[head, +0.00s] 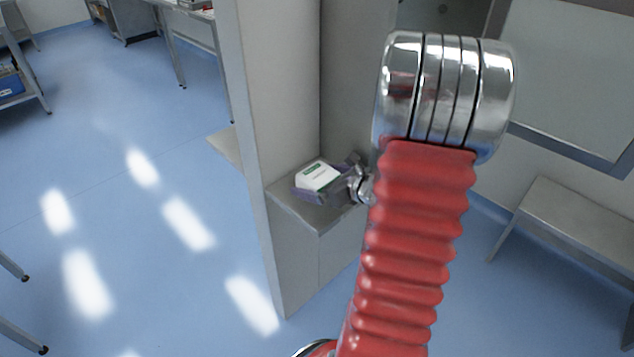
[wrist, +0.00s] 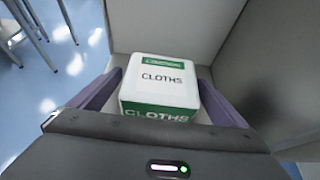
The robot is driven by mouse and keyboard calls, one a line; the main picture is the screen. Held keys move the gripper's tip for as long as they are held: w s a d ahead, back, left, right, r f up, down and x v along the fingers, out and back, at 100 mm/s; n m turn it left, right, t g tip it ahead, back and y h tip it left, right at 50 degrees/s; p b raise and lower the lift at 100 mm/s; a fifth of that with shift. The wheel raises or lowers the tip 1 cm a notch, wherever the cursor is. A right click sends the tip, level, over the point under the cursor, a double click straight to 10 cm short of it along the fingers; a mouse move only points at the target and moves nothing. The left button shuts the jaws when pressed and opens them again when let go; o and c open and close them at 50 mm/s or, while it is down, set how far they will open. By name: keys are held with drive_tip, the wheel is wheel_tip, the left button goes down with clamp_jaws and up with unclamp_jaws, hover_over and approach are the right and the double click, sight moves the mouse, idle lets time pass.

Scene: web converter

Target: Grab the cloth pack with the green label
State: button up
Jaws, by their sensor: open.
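The cloth pack (wrist: 160,82) is a white block with green label bands and the word CLOTHS. In the wrist view it sits between the two purple fingers of my gripper (wrist: 162,100), with the fingers apart on its left and right sides. I cannot tell whether either finger touches it. In the head view the pack (head: 318,176) rests on a small grey ledge (head: 318,217) beside an upright panel. My gripper (head: 322,186) is around it there, partly hidden behind my red arm.
A tall grey panel (head: 252,120) stands just left of the ledge, and a wall (head: 350,80) rises behind it. A grey bench (head: 580,215) is at the right. The blue floor (head: 150,250) at the left is open. Tables stand at the far left.

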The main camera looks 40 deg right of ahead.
sight(318, 173)
drive_tip(key=shift+c, duration=0.7)
drive_tip(key=c, duration=1.2)
drive_tip(key=shift+r, duration=0.15)
drive_tip(key=shift+r, duration=4.9)
